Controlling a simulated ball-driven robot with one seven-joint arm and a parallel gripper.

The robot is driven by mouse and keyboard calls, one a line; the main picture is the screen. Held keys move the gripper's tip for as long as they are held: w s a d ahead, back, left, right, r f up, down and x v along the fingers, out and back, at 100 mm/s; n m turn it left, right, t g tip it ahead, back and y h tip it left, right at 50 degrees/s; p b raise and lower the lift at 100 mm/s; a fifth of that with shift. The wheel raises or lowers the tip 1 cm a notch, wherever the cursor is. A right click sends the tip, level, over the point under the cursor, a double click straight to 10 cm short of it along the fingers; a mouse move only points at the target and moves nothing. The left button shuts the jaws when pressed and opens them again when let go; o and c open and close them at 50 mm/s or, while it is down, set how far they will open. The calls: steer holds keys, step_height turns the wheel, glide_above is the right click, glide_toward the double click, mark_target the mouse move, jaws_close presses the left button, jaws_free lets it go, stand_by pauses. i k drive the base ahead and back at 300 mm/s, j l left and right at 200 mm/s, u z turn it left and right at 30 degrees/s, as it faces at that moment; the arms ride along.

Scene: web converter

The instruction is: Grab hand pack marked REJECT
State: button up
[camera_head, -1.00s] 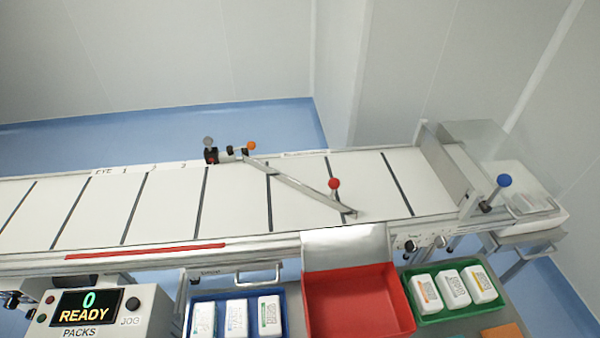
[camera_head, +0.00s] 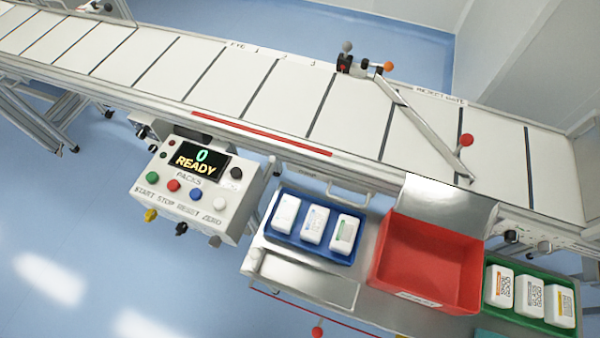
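Three white packs stand in the blue tray: the left pack (camera_head: 286,213), the middle pack (camera_head: 315,224) and the right pack (camera_head: 345,231), which has a green mark. Three more white packs stand in the green tray: the left pack (camera_head: 498,286) with an orange mark, the middle pack (camera_head: 529,295) with dark print, and the right pack (camera_head: 559,304). Print on the packs is too small to read, so I cannot tell which is marked REJECT. My gripper is out of view.
An empty red bin (camera_head: 420,265) stands between the blue tray (camera_head: 300,250) and green tray. Behind runs a white conveyor (camera_head: 345,115) with a diverter arm (camera_head: 430,133). A control box (camera_head: 195,190) reading 0 READY stands left. Blue floor (camera_head: 80,230) is clear at lower left.

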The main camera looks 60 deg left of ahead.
mark_target(313, 228)
steer(key=u, duration=1.15)
